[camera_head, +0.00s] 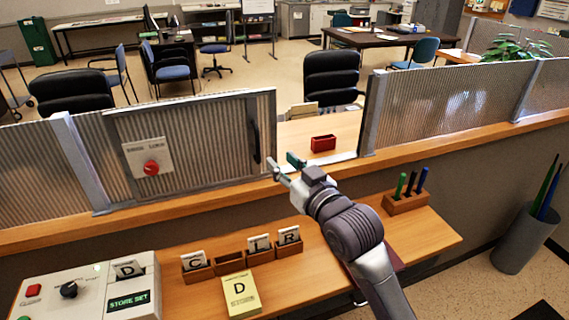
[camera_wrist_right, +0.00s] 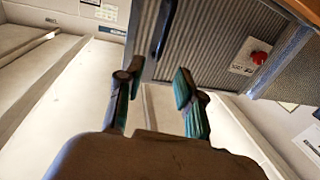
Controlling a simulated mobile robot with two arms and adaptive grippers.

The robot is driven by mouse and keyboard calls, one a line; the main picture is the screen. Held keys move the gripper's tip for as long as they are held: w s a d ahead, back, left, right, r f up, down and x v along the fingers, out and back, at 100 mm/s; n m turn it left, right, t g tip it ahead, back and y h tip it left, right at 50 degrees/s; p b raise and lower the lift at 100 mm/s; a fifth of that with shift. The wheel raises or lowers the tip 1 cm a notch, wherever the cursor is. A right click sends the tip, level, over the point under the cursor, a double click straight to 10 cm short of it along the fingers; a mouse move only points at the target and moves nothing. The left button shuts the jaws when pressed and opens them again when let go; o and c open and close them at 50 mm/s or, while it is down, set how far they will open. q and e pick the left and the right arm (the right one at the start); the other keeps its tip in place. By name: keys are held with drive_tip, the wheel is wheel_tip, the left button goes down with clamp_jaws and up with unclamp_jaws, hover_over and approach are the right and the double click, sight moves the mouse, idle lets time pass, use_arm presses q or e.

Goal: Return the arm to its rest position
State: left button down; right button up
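My right arm comes in from the bottom of the head view. Its gripper (camera_head: 283,166) is in front of the gap in the ribbed partition, close to the wooden ledge (camera_head: 200,204). In the right wrist view its two fingers (camera_wrist_right: 154,88) stand apart with nothing between them, so it is open and empty. My left gripper does not show in either view.
A small red box (camera_head: 323,143) stands on the counter behind the gap. The ribbed panel with a red knob (camera_head: 151,168) is left of the gripper. Below are card holders (camera_head: 230,267), a control box (camera_head: 60,290) and a pen block (camera_head: 404,203).

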drive_tip(key=s+d+f+m+g+h, duration=0.1)
drive_tip(key=s+d+f+g+h, duration=0.2)
drive_tip(key=s+d+f, duration=0.5)
drive_tip(key=s+d+f+m+g+h, duration=0.2)
drive_tip(key=s+f, duration=0.3)
drive_tip(key=f, duration=0.7)
drive_tip(key=s+d+f+g+h, duration=0.2)
drive_tip(key=s+d+f+g, duration=0.25)
drive_tip(key=s, duration=0.55)
drive_tip(key=s+d+f+g+h, duration=0.25)
drive_tip(key=s+d+f, duration=0.25)
drive_tip(key=s, duration=0.6)
wheel_tip(320, 180, down, 30)
drive_tip(key=s+g+b, duration=0.2)
drive_tip(key=s+d+f+b, duration=0.1)
drive_tip(key=s+d+f, duration=0.1)
drive_tip(key=s+f, duration=1.3)
drive_tip(key=shift+s+d+f+g+y, duration=0.2)
drive_tip(key=shift+s+f+g+y, duration=0.1)
drive_tip(key=shift+g+y, duration=0.1)
